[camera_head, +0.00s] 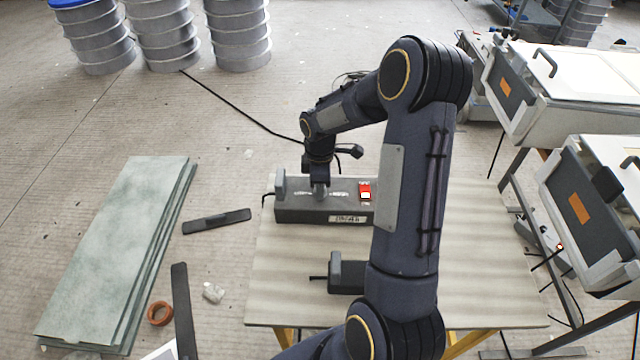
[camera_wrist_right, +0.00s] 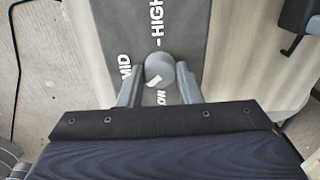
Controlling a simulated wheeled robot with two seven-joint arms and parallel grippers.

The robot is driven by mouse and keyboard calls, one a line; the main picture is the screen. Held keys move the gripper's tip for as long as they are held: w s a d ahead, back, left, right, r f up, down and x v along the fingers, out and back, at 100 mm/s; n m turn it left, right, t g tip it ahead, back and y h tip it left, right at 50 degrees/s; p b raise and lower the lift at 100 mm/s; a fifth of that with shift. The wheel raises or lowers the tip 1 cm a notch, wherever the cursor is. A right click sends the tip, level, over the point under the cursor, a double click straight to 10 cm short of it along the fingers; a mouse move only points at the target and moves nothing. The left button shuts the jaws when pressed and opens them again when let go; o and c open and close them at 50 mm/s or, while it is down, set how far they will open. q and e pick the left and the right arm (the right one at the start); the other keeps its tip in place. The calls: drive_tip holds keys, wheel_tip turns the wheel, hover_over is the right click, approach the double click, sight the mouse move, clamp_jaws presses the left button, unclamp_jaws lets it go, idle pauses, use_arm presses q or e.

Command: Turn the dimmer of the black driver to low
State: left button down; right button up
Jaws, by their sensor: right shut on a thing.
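The black driver (camera_head: 295,213) is a long dark grey box at the back of the table, with a red switch (camera_head: 365,191) on its right part and a pale label on its front. My right gripper (camera_head: 320,190) reaches down onto its top. In the right wrist view, its two grey fingers (camera_wrist_right: 158,75) are shut on the round grey dimmer knob (camera_wrist_right: 158,66). The knob has a white mark near its lower edge. White words MID and HIGH show beyond it; another word under the fingers is partly hidden. My left gripper is not in view.
The striped table (camera_head: 480,265) is mostly bare. A small dark block (camera_head: 347,272) stands in front of the driver, partly behind my arm. Green-grey boards (camera_head: 120,250) lie at the left. White-topped units (camera_head: 570,90) stand at the right.

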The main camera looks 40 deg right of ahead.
drive_tip(key=n, duration=0.4)
drive_tip(key=shift+n+p, duration=0.3)
drive_tip(key=shift+p, duration=0.1)
drive_tip(key=n+p, duration=0.1)
drive_tip(key=n, duration=0.3)
drive_tip(key=shift+n, duration=0.4)
drive_tip(key=o, duration=1)
drive_tip(key=shift+r, duration=3.95)
